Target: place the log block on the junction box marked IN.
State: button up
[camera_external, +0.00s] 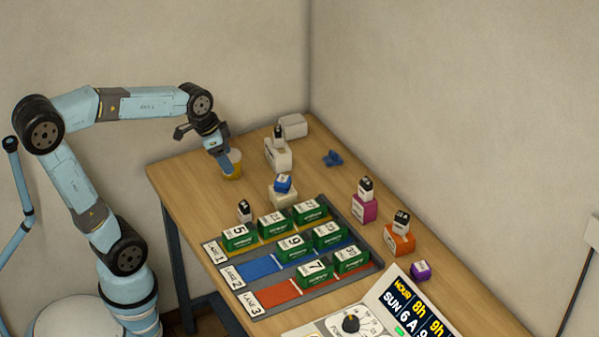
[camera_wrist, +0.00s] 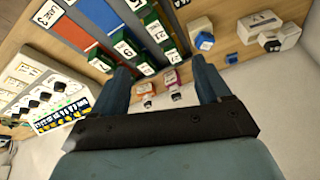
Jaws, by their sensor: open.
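Labelled boxes stand along the table: white (camera_external: 278,156), beige (camera_external: 282,199), magenta (camera_external: 363,210) and orange (camera_external: 399,242). The white, magenta and orange boxes carry small black-and-white blocks; the beige one carries a blue block (camera_external: 283,184). Another black-and-white block (camera_external: 244,210) stands by the lane board. The lettering is too small to tell which is the log block or which box says IN.
A lane board (camera_external: 262,268) with several green numbered blocks fills the table's middle. A purple block (camera_external: 421,271), a blue object (camera_external: 333,158) and a pale box (camera_external: 293,126) stand around it. A control panel and sign (camera_external: 409,315) are at the near end.

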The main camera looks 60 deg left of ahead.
jog(key=s+d+n+t, duration=0.1)
jog(key=s+n, duration=0.2)
jog(key=s, duration=0.9)
jog(key=shift+d+r+n+y, duration=0.3)
jog(key=shift+r+n, duration=0.1)
jog(key=shift+o, duration=0.3)
